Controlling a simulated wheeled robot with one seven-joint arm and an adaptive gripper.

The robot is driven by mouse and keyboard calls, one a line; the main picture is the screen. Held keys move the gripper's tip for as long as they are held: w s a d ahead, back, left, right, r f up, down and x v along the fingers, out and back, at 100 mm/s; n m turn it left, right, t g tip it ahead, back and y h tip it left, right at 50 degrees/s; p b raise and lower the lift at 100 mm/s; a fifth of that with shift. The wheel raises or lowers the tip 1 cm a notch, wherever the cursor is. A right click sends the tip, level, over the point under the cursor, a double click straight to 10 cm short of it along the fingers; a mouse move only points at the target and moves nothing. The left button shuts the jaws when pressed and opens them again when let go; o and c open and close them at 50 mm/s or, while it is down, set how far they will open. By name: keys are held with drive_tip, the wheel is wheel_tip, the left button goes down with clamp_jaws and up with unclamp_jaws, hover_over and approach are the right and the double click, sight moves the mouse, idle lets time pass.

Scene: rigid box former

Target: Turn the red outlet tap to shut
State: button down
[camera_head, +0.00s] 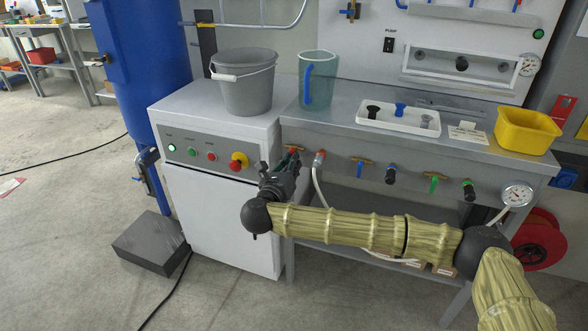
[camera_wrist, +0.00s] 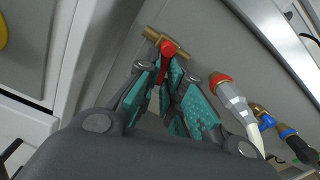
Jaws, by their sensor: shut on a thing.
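The red outlet tap (camera_wrist: 166,50) has a brass body and a red lever, and sits on the grey front panel of the bench. In the wrist view my gripper (camera_wrist: 168,80) is shut on the red lever, with its teal-padded fingers on either side. The lever runs down from the brass body between the fingers; its lower part is partly hidden by them. In the head view my gripper (camera_head: 285,168) is at the left end of the bench front and covers most of the tap.
A red-collared white hose (camera_head: 319,158) is close to the right of the tap. Blue and green-handled valves (camera_head: 362,165) follow along the panel. The control cabinet (camera_head: 208,150) with its emergency-stop knob (camera_head: 238,161) stands left. A bucket (camera_head: 244,88) and jug (camera_head: 317,80) are above.

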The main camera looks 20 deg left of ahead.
drive_tip(key=shift+a+f+m+b, duration=0.1)
drive_tip(key=shift+a+m+b, duration=0.1)
drive_tip(key=shift+m+b, duration=0.45)
drive_tip(key=shift+a+m+b, duration=0.2)
drive_tip(key=shift+m+b, duration=0.05)
drive_tip(key=shift+m, duration=0.7)
drive_tip(key=c, duration=1.5)
unclamp_jaws()
drive_tip(key=shift+c, duration=0.2)
drive_tip(key=s, duration=1.2)
drive_tip(key=shift+a, duration=0.25)
